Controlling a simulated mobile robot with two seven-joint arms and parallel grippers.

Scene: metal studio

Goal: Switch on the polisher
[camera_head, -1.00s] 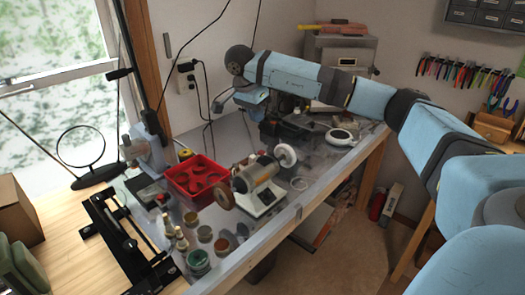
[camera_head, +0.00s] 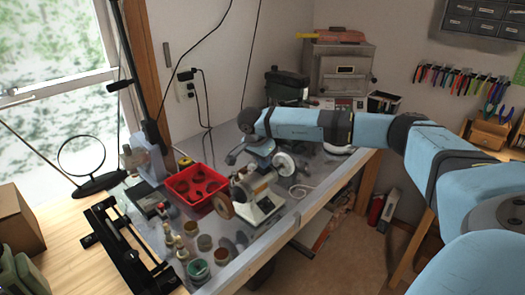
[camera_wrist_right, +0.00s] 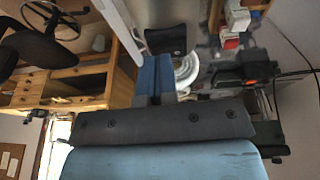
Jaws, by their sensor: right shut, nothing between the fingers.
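The polisher (camera_head: 262,203) is a bench machine with a pale base on the grey workbench. It has a white wheel (camera_head: 285,163) on its far right end and a brown wheel (camera_head: 222,206) on its near left end. My right gripper (camera_head: 232,157) is shut and empty, low over the bench just behind the polisher in the head view. I cannot tell whether it touches the machine. In the right wrist view my blue fingers (camera_wrist_right: 155,78) are together, with a white round part beside them. The polisher's switch is not discernible. My left gripper is not in view.
A red tray (camera_head: 196,188) stands left of the polisher. Several small jars, including a green one (camera_head: 198,269), stand in front. A grey furnace-like box (camera_head: 341,72) is at the back. The bench front edge (camera_head: 310,205) has open floor beyond it.

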